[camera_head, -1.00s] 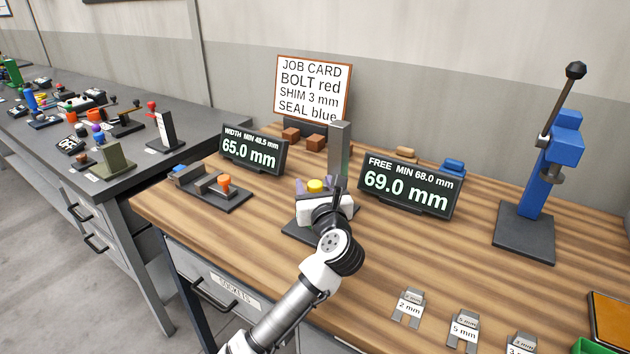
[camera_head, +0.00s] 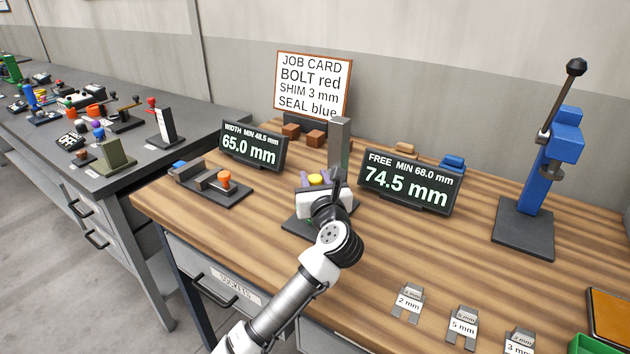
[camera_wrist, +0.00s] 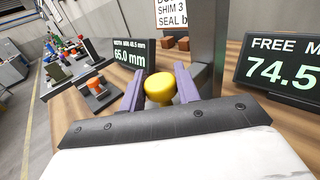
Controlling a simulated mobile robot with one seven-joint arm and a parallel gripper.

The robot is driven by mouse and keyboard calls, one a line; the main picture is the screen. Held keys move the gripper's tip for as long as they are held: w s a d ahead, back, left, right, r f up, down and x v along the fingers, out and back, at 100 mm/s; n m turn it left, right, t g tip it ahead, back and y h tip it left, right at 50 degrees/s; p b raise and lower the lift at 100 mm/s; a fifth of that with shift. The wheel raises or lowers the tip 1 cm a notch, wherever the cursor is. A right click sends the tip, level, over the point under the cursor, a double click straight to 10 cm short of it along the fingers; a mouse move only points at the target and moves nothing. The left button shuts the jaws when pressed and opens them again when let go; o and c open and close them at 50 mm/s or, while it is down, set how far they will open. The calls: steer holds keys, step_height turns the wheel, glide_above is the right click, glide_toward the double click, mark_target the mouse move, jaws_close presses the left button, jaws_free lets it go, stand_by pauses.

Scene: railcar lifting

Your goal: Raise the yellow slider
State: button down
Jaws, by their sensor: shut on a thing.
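The yellow slider (camera_head: 316,180) is a round yellow knob in front of a grey upright post (camera_head: 339,145) on a dark base. In the wrist view the yellow slider (camera_wrist: 160,89) sits between the purple fingers of my gripper (camera_wrist: 158,86), which is shut on it. The head view also shows my gripper (camera_head: 318,182) at the post, with my wrist hiding the lower part of the stand. The FREE display (camera_head: 408,184) right of the post reads 74.5 mm, with MIN 68.0 mm.
A WIDTH display (camera_head: 253,147) reads 65.0 mm on the left, behind a small vise with an orange knob (camera_head: 224,178). A job card (camera_head: 313,85) stands at the back. A blue press (camera_head: 545,170) stands right. Several shims, including the 2 mm shim (camera_head: 408,301), lie in front.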

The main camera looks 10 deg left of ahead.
mark_target(315, 178)
step_height(315, 178, up, 5)
steer(key=shift+r+p, duration=0.15)
steer(key=shift+p, duration=0.7)
steer(key=c, duration=1)
jaws_free()
steer(key=shift+c, duration=0.2)
steer(key=b+v, duration=0.7)
steer(key=v, duration=0.7)
steer(key=shift+b, duration=0.3)
